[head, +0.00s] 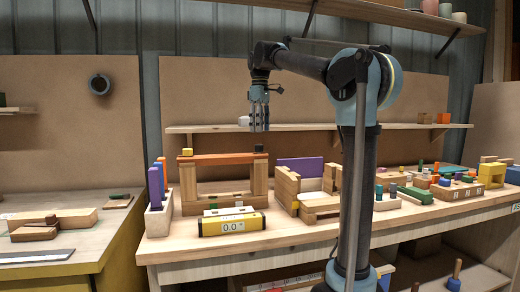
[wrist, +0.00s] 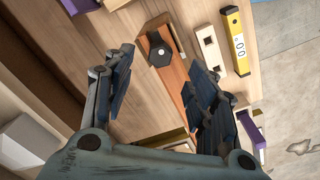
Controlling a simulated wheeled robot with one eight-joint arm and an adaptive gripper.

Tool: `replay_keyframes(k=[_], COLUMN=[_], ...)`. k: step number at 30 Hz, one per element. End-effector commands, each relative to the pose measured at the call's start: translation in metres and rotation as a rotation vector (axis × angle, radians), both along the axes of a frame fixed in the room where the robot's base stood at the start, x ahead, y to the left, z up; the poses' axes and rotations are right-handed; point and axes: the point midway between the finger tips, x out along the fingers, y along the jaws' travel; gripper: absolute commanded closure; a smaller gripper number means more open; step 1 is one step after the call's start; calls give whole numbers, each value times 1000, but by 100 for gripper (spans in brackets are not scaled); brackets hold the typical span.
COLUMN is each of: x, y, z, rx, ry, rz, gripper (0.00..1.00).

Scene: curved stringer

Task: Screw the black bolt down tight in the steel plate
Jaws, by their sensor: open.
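In the head view the bolt (head: 260,148) shows as a small dark piece at the beam's right end. The beam (head: 220,158) lies across wooden block posts. My gripper (head: 260,126) points down above the bolt, open and empty, with a small gap between them. In the wrist view its fingers stand apart on either side of the bolt. I cannot clearly make out the steel plate; a brownish surface surrounds the bolt's head.
A yellow level (head: 232,225) reading 0.0 lies in front of the beam structure. A yellow block (head: 187,152) sits on the beam's left end. Wooden blocks with a purple panel (head: 300,167) stand to the right. A shelf (head: 300,127) runs behind my gripper.

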Motion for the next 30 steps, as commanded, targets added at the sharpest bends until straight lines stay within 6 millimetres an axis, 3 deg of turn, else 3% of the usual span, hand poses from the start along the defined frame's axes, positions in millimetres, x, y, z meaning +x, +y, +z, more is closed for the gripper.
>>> replay_keyframes(k=[9, 15, 30], x=[0, 1, 1], y=[0, 0, 0], z=[-51, -75, -87], rx=[0, 0, 0], ry=[0, 0, 0], rz=[0, 0, 0], gripper=[48, 48, 48])
